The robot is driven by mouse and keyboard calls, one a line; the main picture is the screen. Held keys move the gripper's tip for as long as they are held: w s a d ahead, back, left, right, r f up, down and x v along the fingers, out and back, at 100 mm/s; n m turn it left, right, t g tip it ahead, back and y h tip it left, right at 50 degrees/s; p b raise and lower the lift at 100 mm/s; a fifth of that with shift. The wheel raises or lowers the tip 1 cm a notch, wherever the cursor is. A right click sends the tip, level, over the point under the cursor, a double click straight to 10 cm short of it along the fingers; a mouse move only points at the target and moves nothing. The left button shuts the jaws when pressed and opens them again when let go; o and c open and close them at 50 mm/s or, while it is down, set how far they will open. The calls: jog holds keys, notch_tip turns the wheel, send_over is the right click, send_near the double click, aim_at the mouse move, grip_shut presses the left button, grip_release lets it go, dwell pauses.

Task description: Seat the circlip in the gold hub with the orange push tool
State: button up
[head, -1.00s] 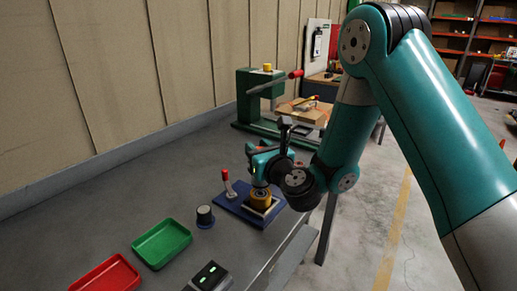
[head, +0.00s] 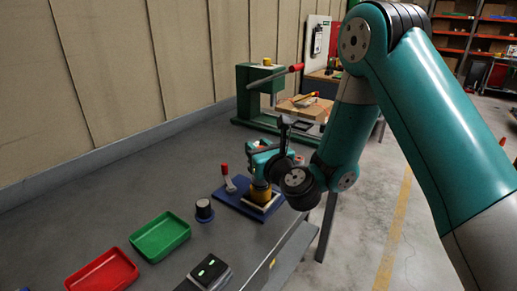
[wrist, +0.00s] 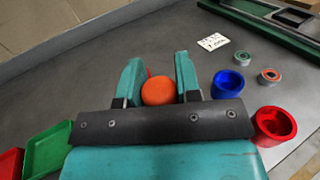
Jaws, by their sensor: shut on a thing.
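My gripper (head: 262,172) is just above the gold hub (head: 260,194) in the head view, very close to it. The hub stands on a blue fixture plate (head: 229,197). In the wrist view my gripper (wrist: 158,88) is shut on the orange push tool (wrist: 158,92), whose round orange end shows between the jaws. The tool's lower end is hidden. I cannot make out the circlip, and I cannot tell whether the tool touches the hub.
A red-handled clamp (head: 228,180) stands left of the hub. A dark knob (head: 204,210), green tray (head: 160,238), red tray (head: 103,272) and grey box (head: 209,271) lie nearer. A green press (head: 245,95) stands behind. The wrist view shows a blue cup (wrist: 228,83) and red cup (wrist: 273,125).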

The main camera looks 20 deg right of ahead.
jog(key=shift+f+b, duration=0.6)
jog(key=shift+f, duration=0.05)
dwell(1.3)
jog(key=shift+r, duration=0.1)
notch_tip(320, 180, up, 7)
jog(key=p, duration=0.7)
dwell(0.8)
